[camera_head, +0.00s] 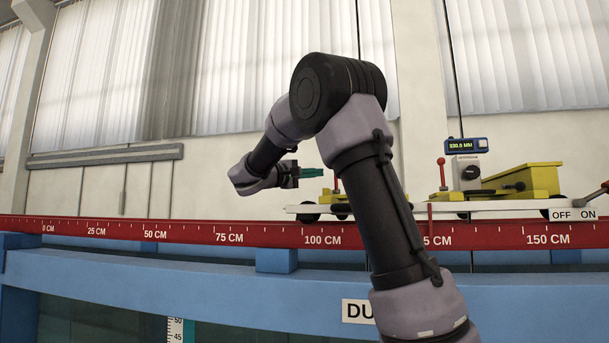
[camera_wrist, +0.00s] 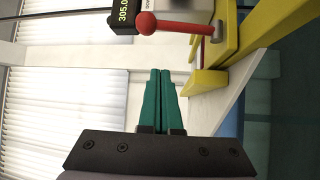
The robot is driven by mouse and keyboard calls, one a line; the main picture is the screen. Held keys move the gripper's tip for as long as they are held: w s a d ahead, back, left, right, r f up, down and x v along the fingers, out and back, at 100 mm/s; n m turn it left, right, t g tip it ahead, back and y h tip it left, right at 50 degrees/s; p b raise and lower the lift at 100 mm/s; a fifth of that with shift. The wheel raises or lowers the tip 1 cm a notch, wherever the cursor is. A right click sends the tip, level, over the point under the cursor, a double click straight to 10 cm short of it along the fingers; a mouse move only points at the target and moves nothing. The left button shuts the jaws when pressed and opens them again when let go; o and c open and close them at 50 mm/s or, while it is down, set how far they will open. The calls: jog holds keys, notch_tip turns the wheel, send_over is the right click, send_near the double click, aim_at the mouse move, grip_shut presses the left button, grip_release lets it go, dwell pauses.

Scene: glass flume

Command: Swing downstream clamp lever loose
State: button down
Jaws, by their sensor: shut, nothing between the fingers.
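A clamp lever with a red ball knob (camera_wrist: 147,22) and red stem shows in the wrist view, beside a yellow frame. My gripper (camera_wrist: 160,72) has teal fingers, shut together and empty; their tips point toward the lever's stem with a gap between. In the head view my gripper (camera_head: 318,172) is at a carriage's left end, close to a red lever (camera_head: 336,184) mostly hidden by my arm. A second red-knobbed lever (camera_head: 441,163) stands upright farther right. I cannot tell from labels which one is downstream.
A white rail carriage (camera_head: 480,206) with yellow blocks (camera_head: 530,178) and a blue readout (camera_head: 466,145) sits over the red centimetre scale (camera_head: 190,232). A black readout (camera_wrist: 123,15) is left of the knob in the wrist view. A red-ended handle (camera_head: 604,186) is by an OFF/ON label.

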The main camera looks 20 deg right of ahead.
jog(key=shift+s+x, duration=0.2)
jog(key=shift+x, duration=0.95)
jog(key=shift+s+f, duration=0.15)
jog(key=shift+s, duration=0.75)
jog(key=shift+s+f, duration=0.1)
jog(key=shift+s, duration=0.8)
